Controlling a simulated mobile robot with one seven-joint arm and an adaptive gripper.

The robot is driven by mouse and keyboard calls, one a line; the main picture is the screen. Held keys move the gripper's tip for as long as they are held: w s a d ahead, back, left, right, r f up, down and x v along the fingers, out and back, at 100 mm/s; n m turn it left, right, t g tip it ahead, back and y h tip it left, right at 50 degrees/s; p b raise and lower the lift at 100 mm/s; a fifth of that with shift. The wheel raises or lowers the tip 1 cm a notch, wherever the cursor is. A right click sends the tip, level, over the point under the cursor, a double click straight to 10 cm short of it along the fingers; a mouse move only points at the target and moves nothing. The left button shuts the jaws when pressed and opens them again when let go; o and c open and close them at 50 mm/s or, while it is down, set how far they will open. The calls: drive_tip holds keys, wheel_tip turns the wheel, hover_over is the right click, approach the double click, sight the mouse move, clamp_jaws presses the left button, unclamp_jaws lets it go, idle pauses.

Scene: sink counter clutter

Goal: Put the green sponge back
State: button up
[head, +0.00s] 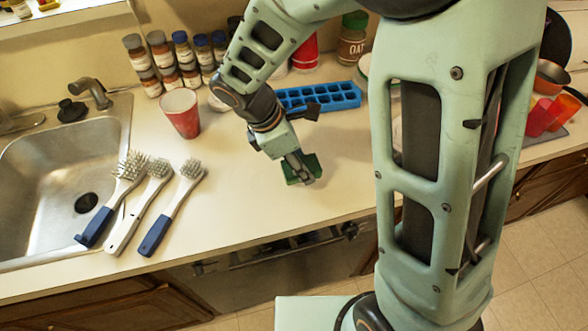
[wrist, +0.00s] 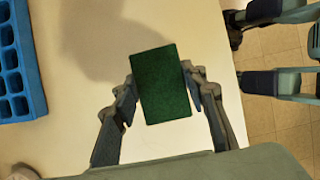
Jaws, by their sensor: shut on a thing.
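The green sponge (wrist: 161,85) is a dark green rectangular block. In the wrist view it sits between the two fingers of my gripper (wrist: 160,90), which is shut on it. In the head view my gripper (head: 298,165) points down over the counter near its front edge, with the sponge (head: 311,170) at its fingertips. The sponge is close to the counter top; I cannot tell whether it touches it. The gripper partly hides the sponge in the head view.
A blue ice-cube tray (head: 335,95) lies behind my gripper. A red cup (head: 181,112) and several brushes (head: 155,195) are to the left, beside the metal sink (head: 40,165). Spice jars (head: 160,55) stand at the wall. The counter between brushes and sponge is clear.

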drive_tip(key=f+b, duration=0.1)
drive_tip(key=f, duration=0.1)
drive_tip(key=w+f+b, duration=0.1)
drive_tip(key=f+b, duration=0.1)
drive_tip(key=shift+a, duration=0.1)
drive_tip(key=shift+s, duration=0.1)
drive_tip(key=shift+f, duration=0.1)
drive_tip(key=shift+f+b, duration=0.15)
drive_tip(key=shift+b, duration=0.2)
drive_tip(key=o, duration=1)
drive_tip(key=p+v, duration=0.1)
drive_tip(key=v, duration=1.1)
drive_tip(key=shift+r, duration=0.25)
